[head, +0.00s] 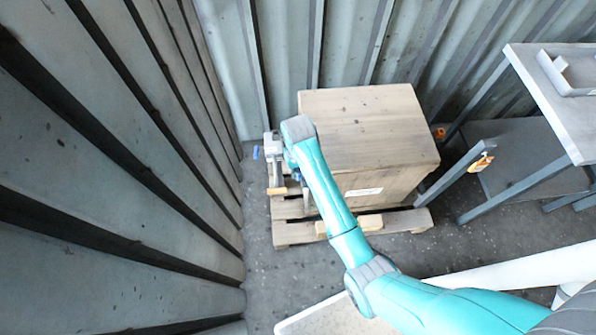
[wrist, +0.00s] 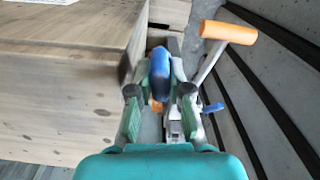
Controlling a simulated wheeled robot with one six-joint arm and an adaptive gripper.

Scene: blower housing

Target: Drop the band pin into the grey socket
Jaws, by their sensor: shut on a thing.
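My gripper (wrist: 161,68) is shut on a blue rounded piece, which looks like the band pin (wrist: 159,80); it shows between the green fingers in the wrist view. Something orange shows just below it; I cannot tell if it is part of the pin. Right beside the gripper is a grey metal device (wrist: 198,80) with an orange handle (wrist: 229,32) and a small blue lever (wrist: 213,107). The device (head: 272,147) also shows in the head view, left of my wrist. The grey socket cannot be told apart; it may belong to this device or be hidden by the fingers.
A large wooden crate (head: 365,125) stands on a pallet (head: 290,233) close beside my gripper. Corrugated walls (head: 110,190) rise at left and back. A grey table (head: 570,110) stands at right. Bare floor lies left of the pallet.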

